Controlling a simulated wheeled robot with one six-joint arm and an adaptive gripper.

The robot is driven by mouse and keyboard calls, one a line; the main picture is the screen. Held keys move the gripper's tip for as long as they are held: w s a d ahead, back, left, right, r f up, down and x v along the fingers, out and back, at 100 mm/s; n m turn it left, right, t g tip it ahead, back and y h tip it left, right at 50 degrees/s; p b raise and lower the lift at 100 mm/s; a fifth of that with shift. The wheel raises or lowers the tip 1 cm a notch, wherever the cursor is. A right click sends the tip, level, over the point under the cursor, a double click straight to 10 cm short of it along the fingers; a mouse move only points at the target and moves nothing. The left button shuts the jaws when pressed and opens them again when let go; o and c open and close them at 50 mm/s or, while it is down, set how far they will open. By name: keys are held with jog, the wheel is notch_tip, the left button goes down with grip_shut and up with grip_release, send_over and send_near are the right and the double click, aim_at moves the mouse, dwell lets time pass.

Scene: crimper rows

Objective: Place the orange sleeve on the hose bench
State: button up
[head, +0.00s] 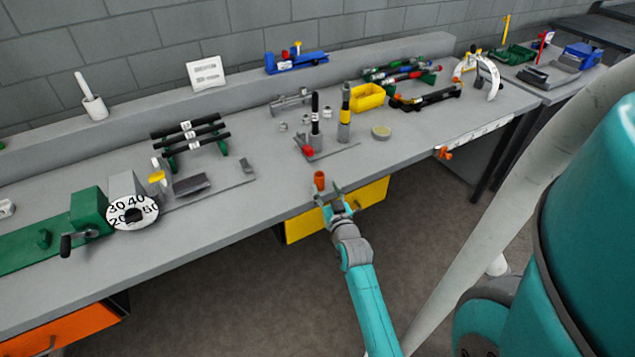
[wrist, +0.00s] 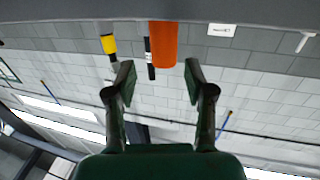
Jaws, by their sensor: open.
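The orange sleeve (head: 320,180) stands upright near the front edge of the long grey bench (head: 262,215). My gripper (head: 328,192) is at that front edge, just on the near side of the sleeve. In the wrist view, which is upside down, the sleeve (wrist: 163,45) shows between the spread fingertips of my gripper (wrist: 160,75). The fingers are open and empty, with a gap on both sides of the sleeve. I cannot tell whether the tips reach around it.
Behind the sleeve stand a black post (head: 315,118), a yellow-banded post (head: 345,112) and a yellow bin (head: 367,97). Black hoses (head: 190,135) lie on a rack to the left. A yellow drawer (head: 310,224) is below the bench edge. Bare bench top lies left of the sleeve.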

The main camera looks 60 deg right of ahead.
aim_at(323, 180)
jog(key=shift+x, duration=3.1)
jog(key=shift+s, duration=0.1)
jog(key=shift+c, duration=0.3)
jog(key=c, duration=0.8)
notch_tip(323, 180, up, 10)
jog(key=shift+f, duration=0.1)
